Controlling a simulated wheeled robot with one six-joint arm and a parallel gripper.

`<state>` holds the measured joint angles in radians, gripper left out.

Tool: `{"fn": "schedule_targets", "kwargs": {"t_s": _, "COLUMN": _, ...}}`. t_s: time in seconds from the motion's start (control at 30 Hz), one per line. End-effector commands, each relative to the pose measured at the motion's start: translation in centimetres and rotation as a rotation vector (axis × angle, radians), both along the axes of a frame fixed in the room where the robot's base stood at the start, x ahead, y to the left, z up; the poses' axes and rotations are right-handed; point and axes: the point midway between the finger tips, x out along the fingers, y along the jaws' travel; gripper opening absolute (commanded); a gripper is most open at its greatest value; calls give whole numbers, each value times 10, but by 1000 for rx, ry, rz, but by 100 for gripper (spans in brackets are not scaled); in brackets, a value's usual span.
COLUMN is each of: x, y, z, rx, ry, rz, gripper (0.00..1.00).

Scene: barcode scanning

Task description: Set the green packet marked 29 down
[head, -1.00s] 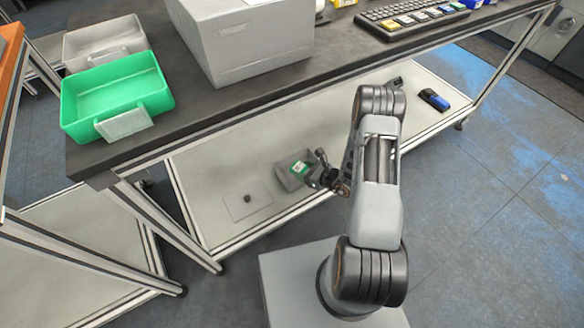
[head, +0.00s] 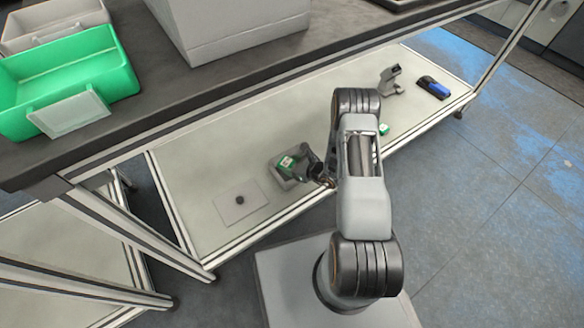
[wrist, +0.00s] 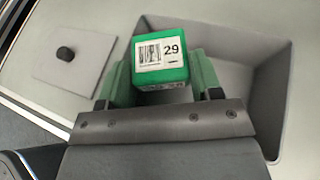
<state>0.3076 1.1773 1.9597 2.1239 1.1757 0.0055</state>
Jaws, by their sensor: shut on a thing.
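The green packet marked 29 (wrist: 163,72) is held between the two fingers of my gripper (wrist: 162,88) in the wrist view. Its label with a barcode and the number 29 faces the camera. In the head view the packet (head: 287,161) shows at a grey open tray (head: 283,180) on the lower shelf, with my gripper (head: 305,163) at its right side. In the wrist view the packet overlaps the left part of the grey tray (wrist: 270,110). I cannot tell whether it touches the tray floor.
A flat plate with a dark knob (head: 240,200) lies left of the tray. A scanner on a stand (head: 391,80), a blue and black device (head: 433,87) and another small green item (head: 383,129) are on the shelf to the right. The tabletop with a green bin (head: 68,75) overhangs the shelf.

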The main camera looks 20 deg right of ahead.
Motion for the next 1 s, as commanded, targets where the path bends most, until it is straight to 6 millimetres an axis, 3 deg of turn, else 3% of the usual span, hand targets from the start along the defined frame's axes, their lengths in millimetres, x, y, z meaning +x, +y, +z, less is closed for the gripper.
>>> {"fn": "schedule_targets", "kwargs": {"t_s": 0.8, "x": -1, "y": -1, "z": -19, "rx": -4, "ry": 4, "rz": -1, "gripper": 31}}
{"fn": "schedule_targets", "kwargs": {"t_s": 0.83, "x": -1, "y": 0, "z": -19, "rx": -5, "ry": 6, "rz": -1, "gripper": 60}}
{"fn": "schedule_targets", "kwargs": {"t_s": 1.0, "x": -2, "y": 0, "z": -21, "rx": -5, "ry": 8, "rz": 1, "gripper": 76}}
